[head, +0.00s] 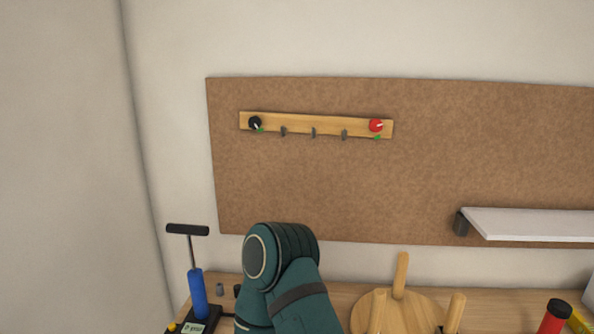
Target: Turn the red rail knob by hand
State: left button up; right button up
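The red knob (376,126) sits at the right end of a wooden rail (328,125) on a brown board. It has a pale pointer mark, and a small green mark shows just below it. Several small dark hooks (314,132) line the rail between the knobs. A teal arm link of mine rises at the bottom centre, below the board and apart from the rail. Neither gripper is in view.
On the wooden table stand a blue hand pump (198,293), a wooden stand with pegs (403,306) and a red container with a black cap (555,318). The board around the rail is clear.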

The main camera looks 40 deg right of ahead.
aim_at(375, 125)
jog(key=z, duration=2.5)
